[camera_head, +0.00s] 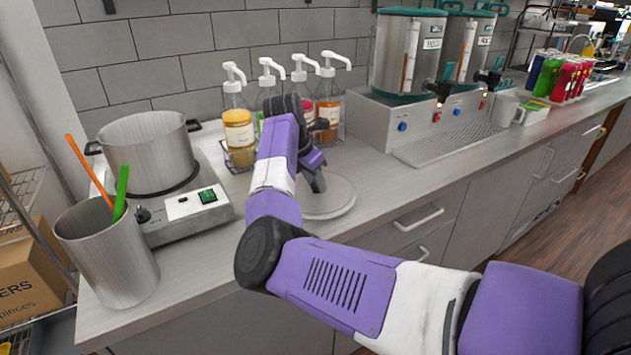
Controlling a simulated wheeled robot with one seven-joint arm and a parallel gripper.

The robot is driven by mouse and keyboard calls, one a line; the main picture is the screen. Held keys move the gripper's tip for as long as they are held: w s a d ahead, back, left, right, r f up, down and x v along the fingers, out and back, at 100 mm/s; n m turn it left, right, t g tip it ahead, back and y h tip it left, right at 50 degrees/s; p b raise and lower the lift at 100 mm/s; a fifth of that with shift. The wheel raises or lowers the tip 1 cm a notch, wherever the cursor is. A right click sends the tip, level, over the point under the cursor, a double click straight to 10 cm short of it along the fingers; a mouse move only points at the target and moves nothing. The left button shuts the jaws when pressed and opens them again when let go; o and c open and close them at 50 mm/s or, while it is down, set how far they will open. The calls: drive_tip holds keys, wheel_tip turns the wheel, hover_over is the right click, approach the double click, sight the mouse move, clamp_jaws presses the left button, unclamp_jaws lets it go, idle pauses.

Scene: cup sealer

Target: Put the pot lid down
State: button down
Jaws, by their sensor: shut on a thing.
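The pot lid (336,203) is a round pale grey disc over the countertop, in front of the syrup bottles. My gripper (317,184) is shut on the pot lid from above, and the arm partly covers the lid's left side. I cannot tell whether the lid touches the counter or is slightly above it. The pot (150,158) is a steel pot with dark handles, uncovered, on the hot plate (185,212) to the left.
Several pump bottles (238,128) stand behind the arm. A steel container (108,255) with coloured sticks stands at the front left. Drink dispensers (412,50) stand on a base with a drip tray (450,143) to the right. The counter (395,200) right of the lid is clear.

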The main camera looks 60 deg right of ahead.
drive_tip(key=shift+f, duration=0.15)
drive_tip(key=c, duration=1.1)
unclamp_jaws()
drive_tip(key=shift+o, duration=0.2)
